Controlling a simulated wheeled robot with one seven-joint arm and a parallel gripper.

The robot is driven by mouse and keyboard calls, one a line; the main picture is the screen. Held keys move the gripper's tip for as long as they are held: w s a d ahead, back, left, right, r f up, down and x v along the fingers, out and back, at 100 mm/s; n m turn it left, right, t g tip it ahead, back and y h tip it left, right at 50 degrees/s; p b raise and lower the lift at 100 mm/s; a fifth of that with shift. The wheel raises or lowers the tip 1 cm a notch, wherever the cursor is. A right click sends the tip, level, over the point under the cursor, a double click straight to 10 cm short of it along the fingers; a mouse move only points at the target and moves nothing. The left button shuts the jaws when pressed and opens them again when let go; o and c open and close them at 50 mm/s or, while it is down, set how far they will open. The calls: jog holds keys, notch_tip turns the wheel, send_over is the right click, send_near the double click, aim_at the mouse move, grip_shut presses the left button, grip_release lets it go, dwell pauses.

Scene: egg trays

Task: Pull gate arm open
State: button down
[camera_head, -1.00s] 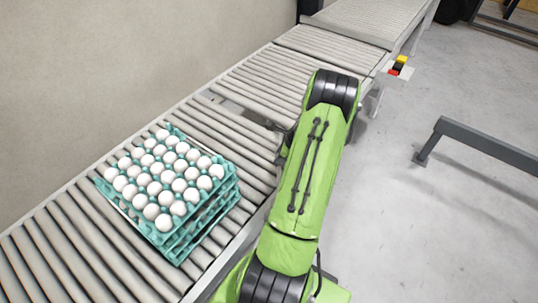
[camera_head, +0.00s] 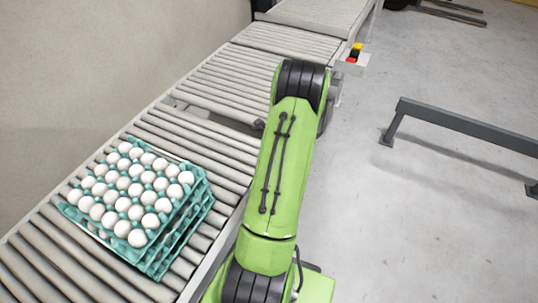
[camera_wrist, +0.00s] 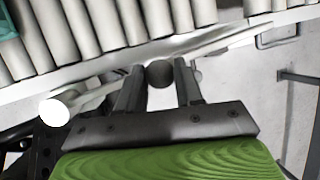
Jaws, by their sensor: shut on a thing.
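In the wrist view, the two dark fingers of my gripper (camera_wrist: 160,82) stand on either side of a dark round knob (camera_wrist: 160,73) and are shut on it. A pale metal bar (camera_wrist: 215,38), which looks like the gate arm, runs slantwise behind the knob along the conveyor edge. My gripper is hidden behind the arm in the head view. A stack of teal egg trays (camera_head: 180,238) with white eggs stands on the rollers at the left.
The roller conveyor (camera_head: 205,85) runs from lower left to the top, beside a plain wall. A grey floor rail (camera_head: 470,125) stands at the right. The floor between is clear.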

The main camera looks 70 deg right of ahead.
jog(key=shift+w+r, duration=0.1)
jog(key=c, duration=0.8)
grip_release()
jog(key=shift+o, duration=0.2)
jog(key=p+v, duration=0.1)
jog(key=v, duration=1.4)
jog(key=shift+s+r, duration=0.2)
jog(key=shift+r, duration=0.05)
jog(key=shift+a, duration=0.1)
